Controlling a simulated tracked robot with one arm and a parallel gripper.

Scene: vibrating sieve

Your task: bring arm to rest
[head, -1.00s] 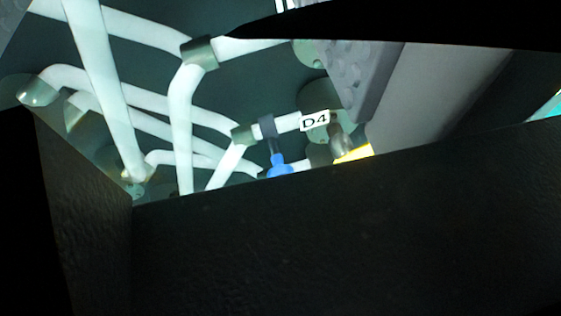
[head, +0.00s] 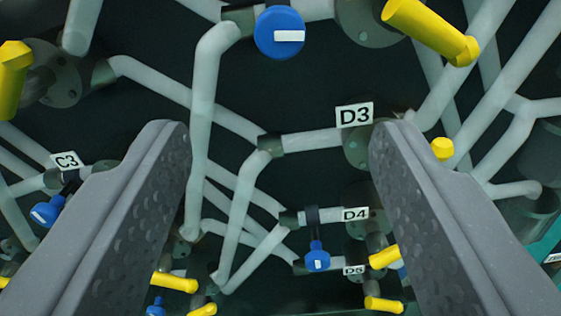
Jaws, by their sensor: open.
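My gripper (head: 280,150) is open in the head view. Its two grey, dimpled fingers stand wide apart at the left and right of the picture. No object is held between them. White pipes with dark joints and flanges show beyond and between the fingers. The rest of my arm is not in view, so I cannot tell its pose.
Beyond the fingers are blue valve knobs (head: 279,33), yellow handles (head: 432,30) and labels D3 (head: 354,115), D4 (head: 355,215) and C3 (head: 66,161). A blue valve (head: 317,257) hangs by D4. Pipes fill the view; little free room shows among them.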

